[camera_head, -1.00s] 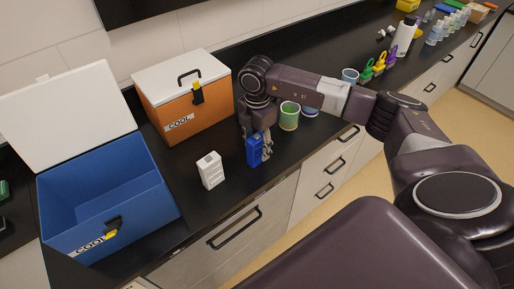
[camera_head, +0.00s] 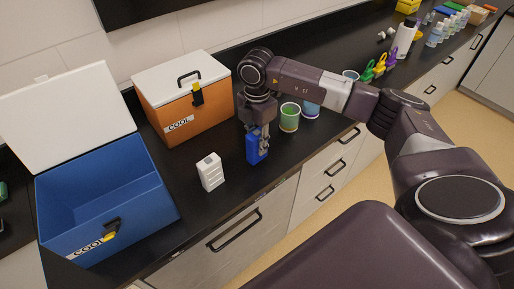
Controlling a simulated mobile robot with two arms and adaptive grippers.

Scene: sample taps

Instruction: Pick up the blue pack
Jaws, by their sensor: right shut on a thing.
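The blue pack (camera_head: 251,149) is a small upright blue block on the dark counter, between the white pack and the green cup. My right gripper (camera_head: 258,141) points down at it from above and is shut on its upper part. The fingers partly cover the pack's right side. I cannot tell whether the pack's base touches the counter. My left gripper is not in view.
A white pack (camera_head: 210,172) stands to the left. An open blue cooler (camera_head: 150,212) is at far left, and a closed orange cooler (camera_head: 208,107) stands behind. A green cup (camera_head: 289,118) and a blue cup (camera_head: 311,109) stand to the right. The counter's front edge is close.

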